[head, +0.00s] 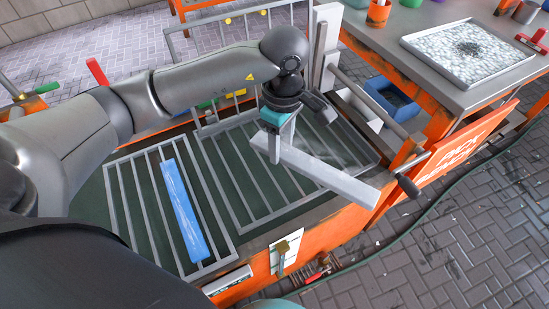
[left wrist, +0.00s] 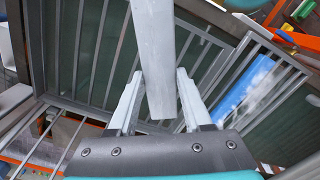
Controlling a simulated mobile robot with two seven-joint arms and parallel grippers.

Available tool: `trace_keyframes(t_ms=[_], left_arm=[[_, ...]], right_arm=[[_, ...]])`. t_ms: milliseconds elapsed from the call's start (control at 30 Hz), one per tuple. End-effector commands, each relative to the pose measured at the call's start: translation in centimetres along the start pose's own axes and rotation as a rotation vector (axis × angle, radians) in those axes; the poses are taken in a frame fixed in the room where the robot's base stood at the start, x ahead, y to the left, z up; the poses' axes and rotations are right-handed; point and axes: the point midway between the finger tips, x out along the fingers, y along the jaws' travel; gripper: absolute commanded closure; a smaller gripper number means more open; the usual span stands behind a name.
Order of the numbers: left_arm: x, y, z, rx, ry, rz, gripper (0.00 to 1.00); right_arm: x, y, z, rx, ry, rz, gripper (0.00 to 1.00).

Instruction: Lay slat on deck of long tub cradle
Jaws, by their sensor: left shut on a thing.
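My left gripper (head: 275,150) is shut on a pale grey slat (head: 325,172). The slat slants down to the right, above the right-hand rack of grey bars (head: 245,170), and its far end reaches over the orange front side. The left wrist view shows the slat (left wrist: 155,55) between the two fingers (left wrist: 158,100). A blue slat (head: 182,210) lies on the left-hand rack (head: 125,205); it also shows in the left wrist view (left wrist: 243,90). Both racks sit over a dark green tub in an orange frame. I cannot tell which rack is the long cradle. My right gripper is not in view.
A grey bench (head: 450,65) with a tray of white grains (head: 467,50) stands at the upper right. A bar with a dark handle (head: 408,186) juts out near the slat's far end. A white post (head: 326,40) rises behind my gripper.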

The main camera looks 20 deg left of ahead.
Motion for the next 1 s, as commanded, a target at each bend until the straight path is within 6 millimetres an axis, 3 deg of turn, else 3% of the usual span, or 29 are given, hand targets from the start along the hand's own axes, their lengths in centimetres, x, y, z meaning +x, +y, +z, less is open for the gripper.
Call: trace_keyframes(t_ms=[300, 500, 1000], left_arm=[[5.2, 0.3, -1.2, -0.717, 0.0, -0.003, 1.0], [7.2, 0.1, -1.7, -0.988, -0.001, 0.0, 1.0], [7.8, 0.1, -2.0, -1.07, -0.003, 0.003, 1.0]], right_arm=[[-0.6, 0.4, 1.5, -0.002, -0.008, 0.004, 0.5], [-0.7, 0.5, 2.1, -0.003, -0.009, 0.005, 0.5], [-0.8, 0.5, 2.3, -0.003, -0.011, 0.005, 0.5]])
